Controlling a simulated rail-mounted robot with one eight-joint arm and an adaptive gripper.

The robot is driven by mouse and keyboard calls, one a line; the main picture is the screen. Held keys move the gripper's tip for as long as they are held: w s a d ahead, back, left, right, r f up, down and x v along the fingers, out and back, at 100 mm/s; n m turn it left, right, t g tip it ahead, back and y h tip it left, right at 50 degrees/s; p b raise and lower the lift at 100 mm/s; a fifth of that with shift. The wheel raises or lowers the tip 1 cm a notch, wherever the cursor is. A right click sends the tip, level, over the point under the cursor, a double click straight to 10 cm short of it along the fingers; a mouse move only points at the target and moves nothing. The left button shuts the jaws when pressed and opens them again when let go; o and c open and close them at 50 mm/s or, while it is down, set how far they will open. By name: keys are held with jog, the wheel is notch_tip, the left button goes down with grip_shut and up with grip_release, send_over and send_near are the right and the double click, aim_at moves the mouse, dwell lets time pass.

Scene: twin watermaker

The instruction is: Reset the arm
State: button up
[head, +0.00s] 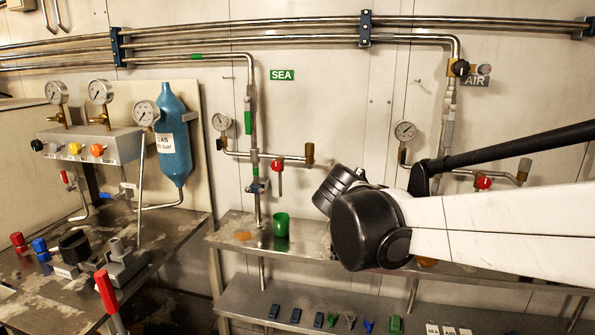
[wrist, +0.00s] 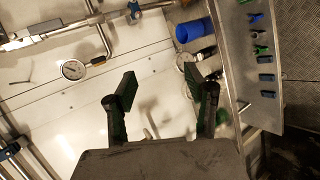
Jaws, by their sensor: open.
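My gripper (wrist: 161,83) shows in the wrist view with its two dark fingers spread apart and nothing between them. Behind it are a pale wall and pipes, seen turned on their side. In the head view my white and black arm (head: 480,225) reaches in from the right edge, in front of the wall and above the metal shelf (head: 225,236). The gripper's fingers cannot be made out there. The arm hides part of the wall and the right part of the shelf.
A green cup (head: 281,225) stands on the shelf. A blue cup (wrist: 194,31) shows in the wrist view. Pipes with gauges (head: 405,131) and red valves (head: 483,182) line the wall. A blue cylinder (head: 173,135) and a red lever (head: 106,292) are at left. Small parts lie on a lower shelf (head: 240,297).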

jog(key=s+f+m+y, duration=0.2)
jog(key=s+m, duration=0.1)
jog(key=s, duration=0.6)
jog(key=s+f+m+g+y+p, duration=0.1)
jog(key=s+f+m+y, duration=0.1)
jog(key=s, duration=0.6)
jog(key=s+d+f+m+g+y+p, duration=0.1)
jog(key=s+f+m+y, duration=0.2)
jog(key=s+m, duration=0.3)
jog(key=s+f, duration=0.1)
jog(key=s, duration=0.2)
jog(key=shift+s, duration=0.35)
